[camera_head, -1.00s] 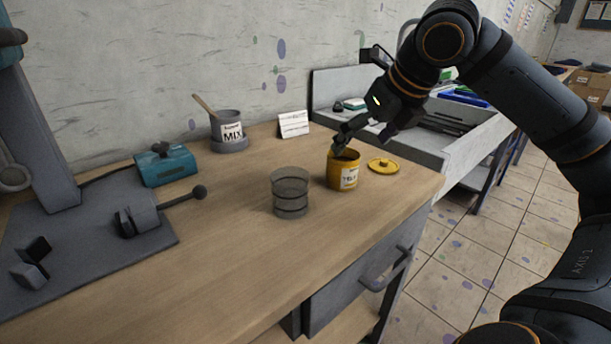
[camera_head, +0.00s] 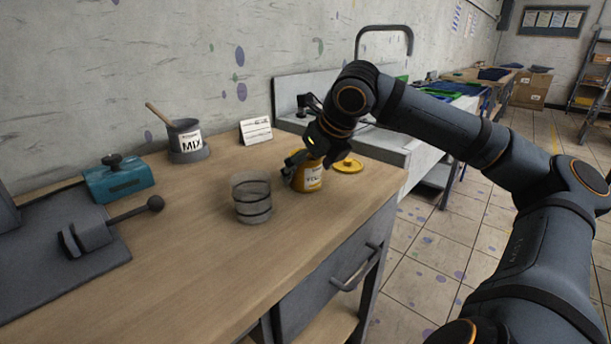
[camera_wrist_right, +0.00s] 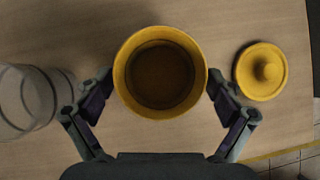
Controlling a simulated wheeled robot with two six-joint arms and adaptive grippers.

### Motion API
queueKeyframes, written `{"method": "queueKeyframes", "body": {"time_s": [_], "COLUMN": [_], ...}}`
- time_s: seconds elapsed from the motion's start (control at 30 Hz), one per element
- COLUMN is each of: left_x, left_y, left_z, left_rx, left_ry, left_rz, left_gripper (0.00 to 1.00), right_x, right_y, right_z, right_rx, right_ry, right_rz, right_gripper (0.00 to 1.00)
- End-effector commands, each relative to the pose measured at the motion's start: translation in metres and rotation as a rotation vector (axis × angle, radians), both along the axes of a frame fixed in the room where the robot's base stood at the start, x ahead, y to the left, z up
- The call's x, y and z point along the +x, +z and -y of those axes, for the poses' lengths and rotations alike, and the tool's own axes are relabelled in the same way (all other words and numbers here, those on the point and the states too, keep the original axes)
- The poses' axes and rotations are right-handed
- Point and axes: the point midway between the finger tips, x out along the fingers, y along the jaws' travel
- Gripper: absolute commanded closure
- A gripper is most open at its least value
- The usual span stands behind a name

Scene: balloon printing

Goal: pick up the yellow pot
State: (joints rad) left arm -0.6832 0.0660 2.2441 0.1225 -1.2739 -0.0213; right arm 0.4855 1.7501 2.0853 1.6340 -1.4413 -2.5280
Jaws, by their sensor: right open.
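The yellow pot (camera_head: 311,180) stands upright and uncapped on the wooden workbench, with a white label on its side. My right gripper (camera_head: 297,162) is lowered at the pot and partly covers it in the head view. In the right wrist view the pot (camera_wrist_right: 160,72) sits between the two spread fingers of my right gripper (camera_wrist_right: 160,103), one finger on each side, and its dark inside shows. The gripper is open; whether a finger touches the pot I cannot tell. My left gripper is not in view.
The yellow lid (camera_head: 348,165) lies right of the pot. A clear ringed beaker (camera_head: 251,199) stands to its left, close to one finger in the wrist view. A MIX pot (camera_head: 188,142), a white card (camera_head: 256,131) and a teal box (camera_head: 118,181) stand farther back.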

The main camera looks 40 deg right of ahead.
Motion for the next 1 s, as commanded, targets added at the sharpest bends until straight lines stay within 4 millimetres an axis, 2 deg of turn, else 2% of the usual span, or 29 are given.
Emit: {"method": "queueKeyframes", "body": {"time_s": [0.2, 0.6, 0.67, 0.87, 1.0], "left_x": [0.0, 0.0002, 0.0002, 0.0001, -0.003], "left_y": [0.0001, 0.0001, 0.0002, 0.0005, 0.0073], "left_z": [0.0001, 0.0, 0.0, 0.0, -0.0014], "left_rx": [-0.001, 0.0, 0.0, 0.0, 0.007], "left_ry": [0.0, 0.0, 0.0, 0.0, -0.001], "left_rz": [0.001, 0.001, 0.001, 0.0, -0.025], "left_gripper": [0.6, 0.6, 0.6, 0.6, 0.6], "right_x": [0.001, 0.0008, 0.0008, 0.0008, 0.0007], "right_y": [-0.0006, -0.0005, -0.0003, 0.0001, 0.0072], "right_z": [0.0001, 0.0, 0.0, 0.0, 0.0001], "right_rx": [0.0, 0.0, 0.0, 0.0, 0.0], "right_ry": [0.0, 0.0, 0.0, 0.0, -0.001], "right_rz": [0.002, 0.001, 0.002, 0.002, 0.002], "right_gripper": [0.07, 0.61, 0.68, 0.68, 0.68]}}
